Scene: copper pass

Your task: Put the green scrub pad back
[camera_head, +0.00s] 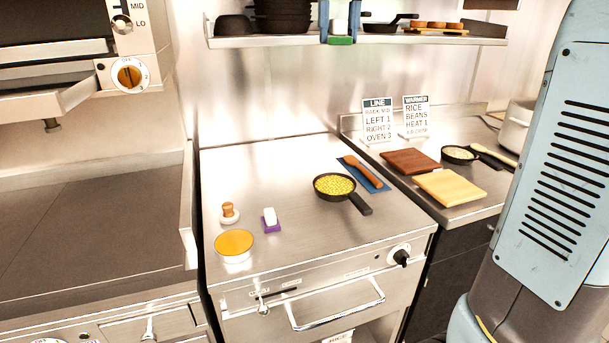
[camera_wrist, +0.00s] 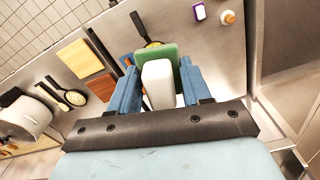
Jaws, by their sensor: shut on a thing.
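The green scrub pad (camera_head: 340,41) has a white block-shaped grip. My gripper (camera_head: 340,22) is shut on that white part, with the green pad facing down. It is held up high in front of the wall shelf at the top of the head view. In the wrist view the green pad (camera_wrist: 172,52) shows beyond the white grip, between the blue fingers of my gripper (camera_wrist: 160,88). A similar purple pad (camera_head: 271,225) with a white grip stands on the steel counter, and it also shows in the wrist view (camera_wrist: 199,11).
The wall shelf (camera_head: 290,41) holds dark bowls, a pan and a wooden rack. The steel counter (camera_head: 275,178) below holds an orange-filled bowl (camera_head: 235,244), a wooden-handled brush (camera_head: 229,213) and a skillet of yellow food (camera_head: 334,186). Two boards (camera_head: 450,187) lie right.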

